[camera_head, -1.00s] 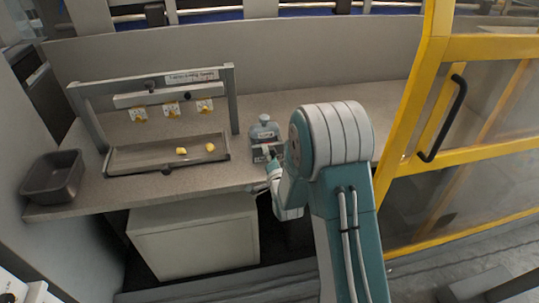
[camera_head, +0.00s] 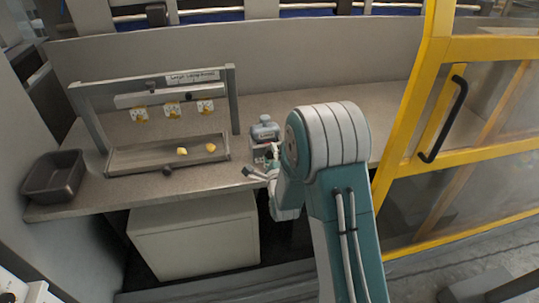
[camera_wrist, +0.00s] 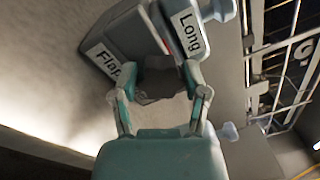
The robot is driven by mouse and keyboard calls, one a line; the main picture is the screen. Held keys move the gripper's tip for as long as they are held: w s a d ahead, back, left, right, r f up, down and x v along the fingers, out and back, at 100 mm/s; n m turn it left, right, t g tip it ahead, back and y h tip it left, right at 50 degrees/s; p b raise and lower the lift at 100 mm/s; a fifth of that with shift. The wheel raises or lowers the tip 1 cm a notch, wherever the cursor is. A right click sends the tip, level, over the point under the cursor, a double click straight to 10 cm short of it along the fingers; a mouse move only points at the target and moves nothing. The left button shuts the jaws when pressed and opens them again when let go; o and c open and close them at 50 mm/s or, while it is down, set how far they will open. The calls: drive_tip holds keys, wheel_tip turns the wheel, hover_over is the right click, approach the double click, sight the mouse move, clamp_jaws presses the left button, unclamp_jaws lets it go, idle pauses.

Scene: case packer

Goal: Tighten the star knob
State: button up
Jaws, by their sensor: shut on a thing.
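A dark grey star knob (camera_wrist: 160,82) sits between the two fingers in the wrist view, in front of a grey block (camera_wrist: 125,35) with labels reading "Long" and "Flap". My gripper (camera_wrist: 162,75) is shut on this knob, with one finger on each side. In the head view the block (camera_head: 264,131) stands on the bench right of the framed fixture, with a blue-grey cap on top. My gripper (camera_head: 265,165) is at its front, near the bench edge. The knob itself is hidden by my gripper and arm in the head view.
A fixture frame (camera_head: 232,100) with a tray (camera_head: 130,158) holding yellow pieces stands left of the block. Another dark knob (camera_head: 167,172) is at the tray's front. A dark bin (camera_head: 54,178) is far left. A yellow-framed door (camera_head: 405,170) stands to the right.

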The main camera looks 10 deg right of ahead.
drive_tip(key=m, duration=0.3)
drive_tip(key=shift+f+m, duration=0.2)
drive_tip(key=shift+m, duration=0.2)
drive_tip(key=shift+s+d+m+h, duration=0.1)
drive_tip(key=shift+m+h, duration=0.2)
drive_tip(key=shift+m, duration=1)
drive_tip(key=shift+f, duration=0.15)
drive_tip(key=o, duration=0.9)
drive_tip(key=shift+o, duration=1.1)
drive_tip(key=shift+r, duration=0.2)
drive_tip(key=s, duration=1.1)
drive_tip(key=shift+s+a+f, duration=0.25)
drive_tip(key=shift+s+a, duration=0.1)
